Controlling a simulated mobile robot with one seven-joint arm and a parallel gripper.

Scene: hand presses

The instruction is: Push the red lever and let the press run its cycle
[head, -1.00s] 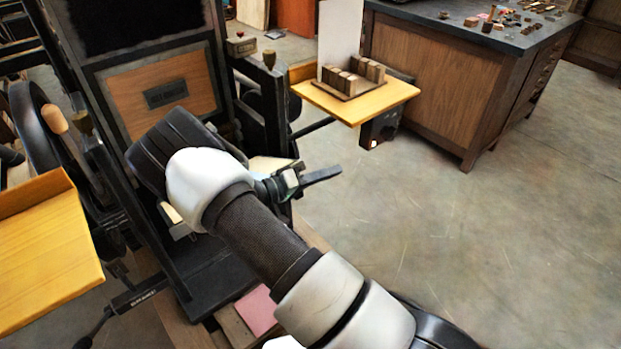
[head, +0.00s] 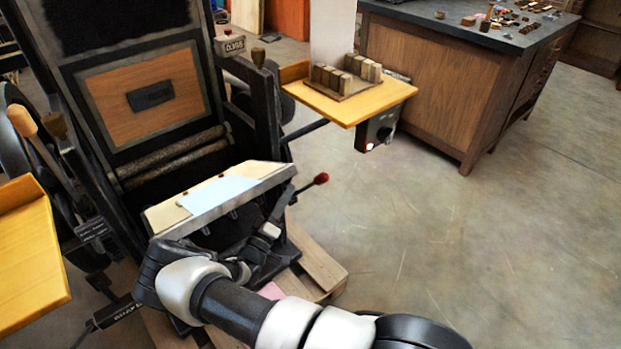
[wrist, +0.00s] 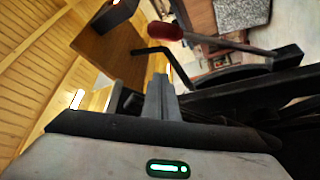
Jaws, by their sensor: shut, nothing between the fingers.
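The red lever (head: 321,179) sticks out from the right side of the black press (head: 205,80), its red knob up and to the right. In the wrist view the red knob (wrist: 165,31) is above my fingertips, with its metal rod running right. My gripper (head: 272,229) is below and left of the knob in the head view. Its fingers (wrist: 160,85) are shut and empty, and a gap shows between them and the knob. The tilted press bed (head: 165,215) holds a pale sheet (head: 218,192). My arm hides the press's lower front.
A yellow side board (head: 365,108) with small blocks stands right of the press, above a control box with a lit lamp (head: 369,147). Another yellow board (head: 28,265) is at left. A wooden cabinet (head: 445,80) stands behind. Floor at right is clear.

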